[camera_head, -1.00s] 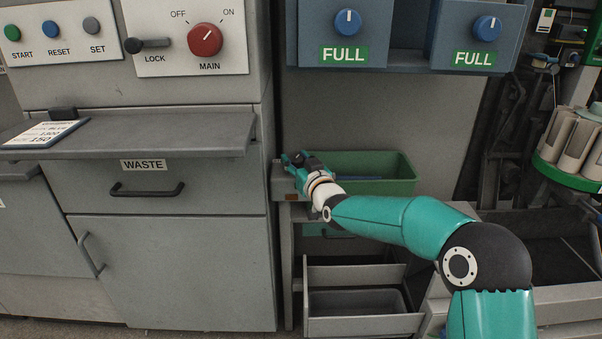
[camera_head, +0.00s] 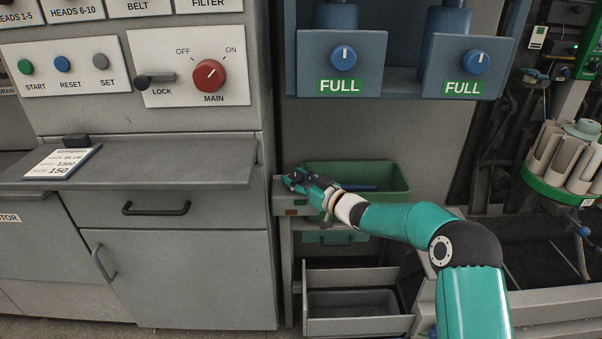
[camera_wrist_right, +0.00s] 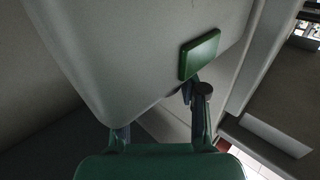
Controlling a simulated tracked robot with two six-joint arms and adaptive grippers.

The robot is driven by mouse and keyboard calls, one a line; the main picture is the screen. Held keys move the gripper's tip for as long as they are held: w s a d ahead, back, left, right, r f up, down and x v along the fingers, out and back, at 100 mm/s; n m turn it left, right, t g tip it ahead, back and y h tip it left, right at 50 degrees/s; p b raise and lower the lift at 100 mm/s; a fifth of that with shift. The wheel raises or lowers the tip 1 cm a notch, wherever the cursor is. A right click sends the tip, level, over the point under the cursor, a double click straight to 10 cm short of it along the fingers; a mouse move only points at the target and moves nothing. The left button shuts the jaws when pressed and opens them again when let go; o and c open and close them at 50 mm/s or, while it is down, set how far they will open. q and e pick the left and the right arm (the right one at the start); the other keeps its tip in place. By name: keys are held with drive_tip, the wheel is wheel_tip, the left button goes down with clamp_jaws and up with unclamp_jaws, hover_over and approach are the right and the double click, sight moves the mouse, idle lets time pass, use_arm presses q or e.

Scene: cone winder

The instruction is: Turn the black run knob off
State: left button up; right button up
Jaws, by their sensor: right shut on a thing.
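My right gripper (camera_head: 294,180) is at the top of a small grey box (camera_head: 291,203), left of the green bin. It is shut on a small dark part there, which looks like the black run knob; the fingers largely hide it in the head view. In the right wrist view the fingers (camera_wrist_right: 162,126) stand in front of a grey surface (camera_wrist_right: 130,45). A dark round piece (camera_wrist_right: 205,89) shows at the right finger, just below a green square (camera_wrist_right: 200,54). The knob's setting cannot be read. My left gripper is out of view.
A green bin (camera_head: 400,176) stands right behind my right wrist. A grey shelf (camera_head: 130,168) juts out at the left. Below are an open grey drawer (camera_head: 358,325) and a cabinet. A red MAIN knob (camera_head: 209,76) and two blue FULL knobs (camera_head: 343,54) are higher up.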

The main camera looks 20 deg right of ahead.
drive_tip(key=shift+r, duration=0.1)
drive_tip(key=o, duration=1.1)
drive_tip(key=shift+a, duration=0.1)
drive_tip(key=shift+s+d, duration=0.4)
drive_tip(key=shift+s, duration=0.1)
drive_tip(key=v, duration=1)
drive_tip(key=shift+s+d, duration=0.1)
drive_tip(key=shift+s, duration=0.3)
